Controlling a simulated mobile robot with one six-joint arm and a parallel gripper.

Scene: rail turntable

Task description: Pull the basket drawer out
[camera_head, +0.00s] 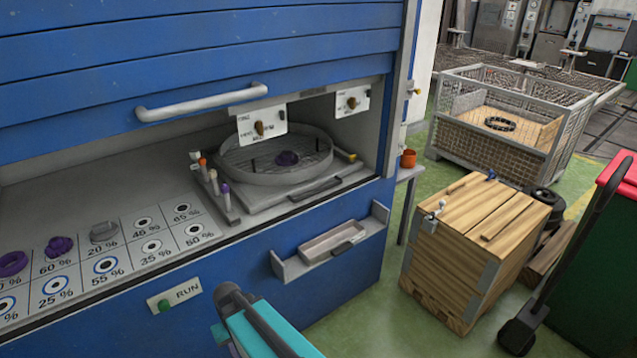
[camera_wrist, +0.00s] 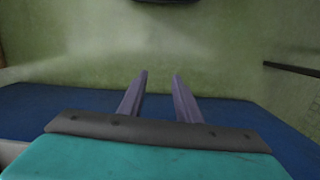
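The basket drawer (camera_head: 262,207) is a grey tray inside the opening of the blue cabinet. It carries a round wire basket (camera_head: 235,175) with a purple ring piece (camera_head: 288,158) in it. A dark bar handle (camera_head: 316,189) lies along its front right. My gripper shows in the wrist view (camera_wrist: 161,76), its two purple-grey fingers apart with nothing between them. It points at green floor, with a blue surface behind the fingers. In the head view the teal and dark end of my arm is at the bottom centre, below and apart from the drawer; the fingers do not show there.
A shallow tray (camera_head: 332,242) with its own handle sits in the cabinet front below the opening. A raised blue shutter (camera_head: 200,60) with a white bar hangs above. A wooden crate (camera_head: 475,240) and a red-topped cart stand right. Green floor (camera_head: 375,320) lies between.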

